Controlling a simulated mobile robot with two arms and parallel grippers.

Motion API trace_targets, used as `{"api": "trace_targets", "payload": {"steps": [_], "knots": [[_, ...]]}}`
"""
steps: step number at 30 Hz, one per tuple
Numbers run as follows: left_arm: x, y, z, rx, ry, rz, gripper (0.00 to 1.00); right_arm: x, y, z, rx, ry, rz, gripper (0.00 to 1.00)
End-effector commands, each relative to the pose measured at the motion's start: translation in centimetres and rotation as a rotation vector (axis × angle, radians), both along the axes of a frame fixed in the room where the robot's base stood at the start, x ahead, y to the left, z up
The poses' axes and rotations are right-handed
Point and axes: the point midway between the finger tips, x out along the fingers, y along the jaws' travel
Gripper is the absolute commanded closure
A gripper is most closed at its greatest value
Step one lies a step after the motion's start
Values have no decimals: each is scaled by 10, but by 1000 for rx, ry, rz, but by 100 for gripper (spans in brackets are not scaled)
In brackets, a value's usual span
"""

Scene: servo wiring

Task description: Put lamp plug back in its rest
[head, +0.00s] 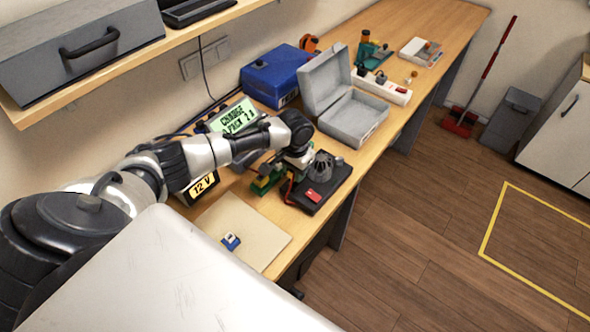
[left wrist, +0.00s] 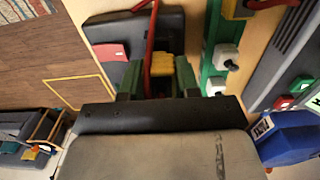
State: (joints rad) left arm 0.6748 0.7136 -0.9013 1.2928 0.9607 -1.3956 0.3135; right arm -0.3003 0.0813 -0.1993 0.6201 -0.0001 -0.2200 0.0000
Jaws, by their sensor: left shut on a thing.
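My left gripper (head: 296,164) reaches over the workbench at the black device plate. In the left wrist view its two fingers (left wrist: 160,80) are closed on a yellow plug (left wrist: 162,64), with a red cable (left wrist: 151,28) running from it. The black plate (head: 329,190) carries a grey dome and a red patch, which also shows in the left wrist view (left wrist: 112,51). A green strip (left wrist: 212,45) with white blocks stands beside the plug; its green parts (head: 262,184) show by the gripper. I cannot tell whether the plug touches its rest. My right gripper is not in view.
A lit display (head: 232,117) and a 12 V unit (head: 203,186) stand close to my left arm. A blue case (head: 275,77) and an open grey box (head: 352,116) lie farther along the bench. A beige mat (head: 215,214) with a small blue item lies nearer.

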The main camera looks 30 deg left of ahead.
Motion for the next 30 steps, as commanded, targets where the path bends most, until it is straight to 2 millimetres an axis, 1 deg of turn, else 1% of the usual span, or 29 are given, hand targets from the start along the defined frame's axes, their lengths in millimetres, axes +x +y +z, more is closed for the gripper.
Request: {"api": "trace_targets", "payload": {"steps": [29,30], "knots": [[0,0,-25,0,0,1,92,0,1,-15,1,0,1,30],[0,0,-25,0,0,1,66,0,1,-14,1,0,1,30]]}}
